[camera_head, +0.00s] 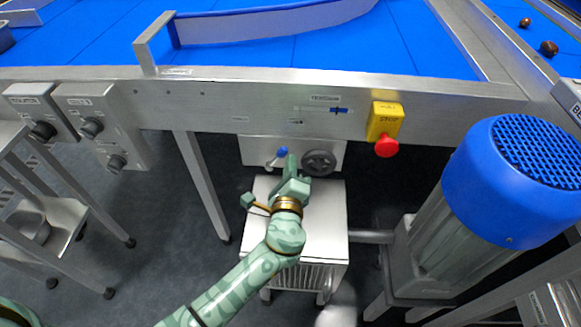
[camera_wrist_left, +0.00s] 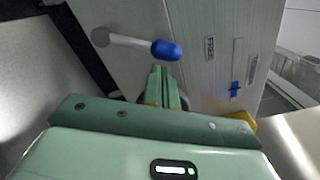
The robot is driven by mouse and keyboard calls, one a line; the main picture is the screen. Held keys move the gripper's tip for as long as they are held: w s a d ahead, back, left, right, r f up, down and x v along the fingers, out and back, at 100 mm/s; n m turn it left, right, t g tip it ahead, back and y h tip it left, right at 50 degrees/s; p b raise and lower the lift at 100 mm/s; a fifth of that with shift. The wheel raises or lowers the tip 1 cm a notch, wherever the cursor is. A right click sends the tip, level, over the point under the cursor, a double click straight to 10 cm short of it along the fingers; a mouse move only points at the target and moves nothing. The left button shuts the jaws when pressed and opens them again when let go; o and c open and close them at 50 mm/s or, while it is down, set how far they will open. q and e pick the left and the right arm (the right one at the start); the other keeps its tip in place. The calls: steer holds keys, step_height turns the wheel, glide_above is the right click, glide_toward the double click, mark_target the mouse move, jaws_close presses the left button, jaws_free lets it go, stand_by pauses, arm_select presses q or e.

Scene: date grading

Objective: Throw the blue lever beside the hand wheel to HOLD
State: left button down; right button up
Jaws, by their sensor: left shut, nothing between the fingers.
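The blue lever (camera_head: 283,152) sticks out of a pale panel under the conveyor, with a metal shaft and a blue knob. The dark hand wheel (camera_head: 319,162) is just to its right. My left gripper (camera_head: 291,164) is shut and empty, right by the lever. In the left wrist view, its closed fingers (camera_wrist_left: 163,84) point up just below the blue lever (camera_wrist_left: 166,50); I cannot tell if they touch. The shaft lies nearly level there, with the knob at its right end. A FREE label (camera_wrist_left: 210,47) shows on the panel. I see no HOLD label. My right gripper is out of view.
A yellow box with a red stop button (camera_head: 386,146) is on the rail to the right. A large blue-topped motor (camera_head: 490,190) stands at the right. Knob boxes (camera_head: 92,125) hang at the left. A metal cabinet (camera_head: 325,215) stands below the panel.

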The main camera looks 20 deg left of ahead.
mark_target(276, 161)
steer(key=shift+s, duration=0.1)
arm_select(q)
steer(key=shift+s+a+r+n, duration=0.1)
steer(key=shift+a+r+n, duration=0.1)
steer(key=shift+n, duration=0.2)
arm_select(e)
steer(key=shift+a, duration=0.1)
